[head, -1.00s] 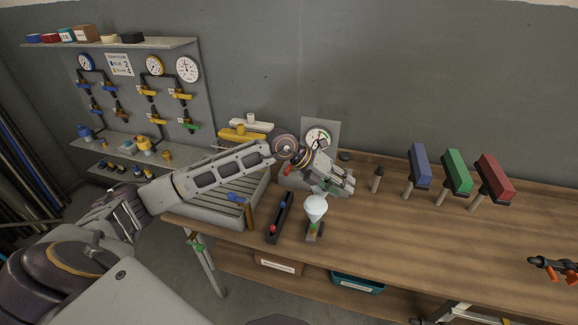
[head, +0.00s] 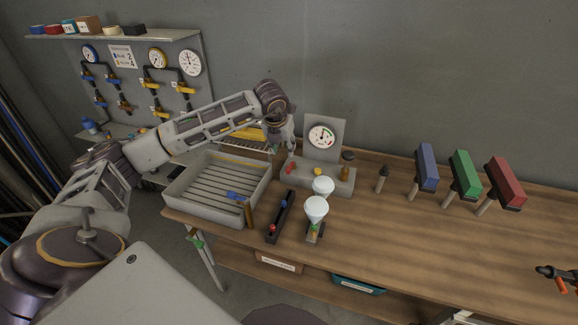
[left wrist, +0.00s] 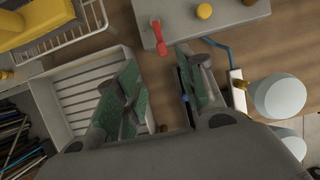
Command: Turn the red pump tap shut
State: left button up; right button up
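The red pump tap (head: 290,167) is at the left end of the grey pump base (head: 325,180), below the round gauge (head: 322,136). In the left wrist view the red tap (left wrist: 158,36) shows as a short red lever reaching over the base's edge (left wrist: 225,18). My left gripper (head: 284,144) hangs just behind and left of the tap in the head view. In the left wrist view its two green-padded fingers (left wrist: 157,62) are spread with nothing between them. The tap lies just beyond the fingertips, and I see no contact.
A slatted grey tray (head: 215,187) stands left of the pump. A yellow knob (left wrist: 204,11) sits beside the tap.

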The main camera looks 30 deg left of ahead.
aim_at(289, 167)
pick_arm(q)
jog(key=shift+f, duration=0.1)
jog(key=p+x, duration=0.2)
jog(key=x, duration=0.9)
jog(key=shift+w+f, duration=0.2)
jog(key=shift+f, duration=0.15)
jog(key=shift+p+x, duration=0.35)
jog(key=shift+x, duration=0.6)
jog(key=shift+c, duration=0.5)
jog(key=c, duration=0.7)
grip_shut()
